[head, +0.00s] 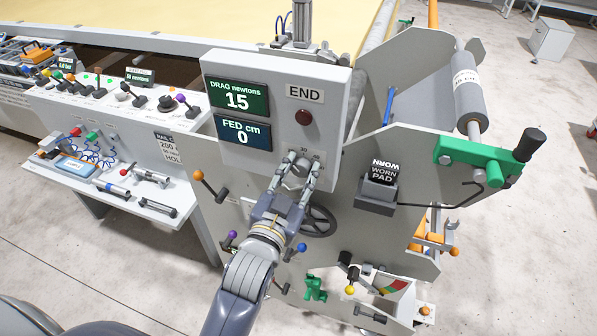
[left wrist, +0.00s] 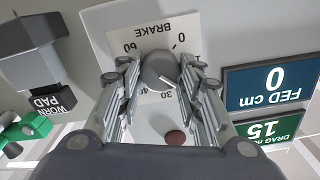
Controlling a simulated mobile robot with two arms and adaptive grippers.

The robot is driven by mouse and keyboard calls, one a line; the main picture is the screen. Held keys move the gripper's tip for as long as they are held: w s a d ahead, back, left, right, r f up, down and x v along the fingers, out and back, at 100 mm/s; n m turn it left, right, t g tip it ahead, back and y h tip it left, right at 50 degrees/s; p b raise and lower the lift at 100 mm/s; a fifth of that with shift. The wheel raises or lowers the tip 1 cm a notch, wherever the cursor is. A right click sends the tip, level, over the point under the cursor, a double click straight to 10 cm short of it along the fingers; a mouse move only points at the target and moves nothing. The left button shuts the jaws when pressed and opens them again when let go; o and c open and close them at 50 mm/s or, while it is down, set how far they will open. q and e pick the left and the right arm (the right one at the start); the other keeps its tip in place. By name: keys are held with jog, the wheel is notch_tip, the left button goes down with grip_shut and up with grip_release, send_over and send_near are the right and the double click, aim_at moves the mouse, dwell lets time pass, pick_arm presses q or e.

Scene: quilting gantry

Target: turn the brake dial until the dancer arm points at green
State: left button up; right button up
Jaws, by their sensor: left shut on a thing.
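The brake dial (left wrist: 158,68) is a round grey knob on a white scale plate marked BRAKE (left wrist: 150,38). My left gripper (head: 303,166) is shut on the dial, one finger on each side, and the fingers partly hide it in the head view. In the left wrist view, the dial's pale mark points down and slightly right, near the 30 side of the scale. A small plate with red and green sectors (head: 394,287) sits low on the machine in the head view. I cannot clearly tell the dancer arm's pointer there. My right gripper is not in view.
The green DRAG display (head: 237,97) reads 15 newtons, and the blue FED display (head: 243,133) reads 0 cm. A red button (head: 303,117) is above the dial. A black handwheel (head: 318,221) and a WORN PAD block (head: 381,184) are close by. A bench with levers stands left.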

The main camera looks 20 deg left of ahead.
pick_arm(q)
jog(key=shift+m+p, duration=0.45)
jog(key=shift+m, duration=0.05)
jog(key=shift+d+r+m+p, duration=0.1)
jog(key=shift+m+p, duration=0.6)
jog(key=shift+m, duration=0.3)
jog(key=m+p, duration=0.1)
jog(key=m, duration=0.1)
jog(key=shift+m, duration=0.9)
jog(key=shift+p, duration=0.3)
jog(key=o, duration=1.1)
jog(key=shift+c, duration=0.2)
